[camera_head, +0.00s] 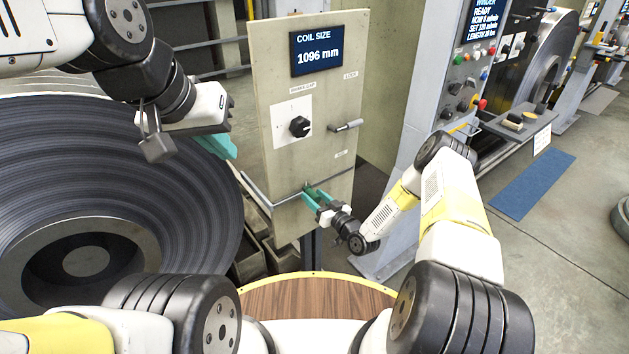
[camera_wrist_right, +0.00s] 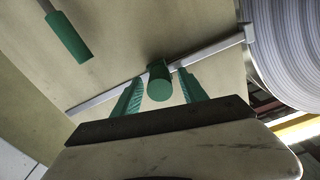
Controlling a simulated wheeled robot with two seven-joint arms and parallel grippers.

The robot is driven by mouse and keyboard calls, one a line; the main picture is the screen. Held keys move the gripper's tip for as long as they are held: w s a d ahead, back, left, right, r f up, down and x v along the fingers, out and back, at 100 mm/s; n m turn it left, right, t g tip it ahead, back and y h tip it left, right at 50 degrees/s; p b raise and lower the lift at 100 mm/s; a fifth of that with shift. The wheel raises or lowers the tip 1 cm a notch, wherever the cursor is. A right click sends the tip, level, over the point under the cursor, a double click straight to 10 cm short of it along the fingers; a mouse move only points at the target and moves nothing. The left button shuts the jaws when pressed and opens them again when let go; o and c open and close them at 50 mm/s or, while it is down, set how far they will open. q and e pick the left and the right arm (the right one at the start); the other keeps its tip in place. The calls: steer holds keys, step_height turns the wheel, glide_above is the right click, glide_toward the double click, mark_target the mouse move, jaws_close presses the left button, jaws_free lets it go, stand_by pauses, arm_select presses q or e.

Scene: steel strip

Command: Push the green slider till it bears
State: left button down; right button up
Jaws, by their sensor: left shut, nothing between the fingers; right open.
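The green slider (camera_wrist_right: 160,82) is a short green knob on a thin grey rail (camera_wrist_right: 215,52) across the panel. In the right wrist view it sits between the two fingers of my right gripper (camera_wrist_right: 160,94), which is open around it. I cannot tell whether either finger touches it. In the head view my right gripper (camera_head: 314,199) is at the rail, low on the beige panel (camera_head: 330,80), and largely covers the slider (camera_head: 308,186). My left gripper (camera_head: 222,146) is shut and empty, left of the panel, above the coil.
The panel carries a "COIL SIZE 1096 mm" display (camera_head: 317,52), a black knob (camera_head: 299,126) and a grey lever (camera_head: 346,126). A large steel coil (camera_head: 190,190) stands left. A green grip (camera_wrist_right: 68,38) shows in the wrist view. A control post (camera_head: 450,85) stands right.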

steer(key=shift+c, duration=0.4)
jaws_close()
stand_by(1.0)
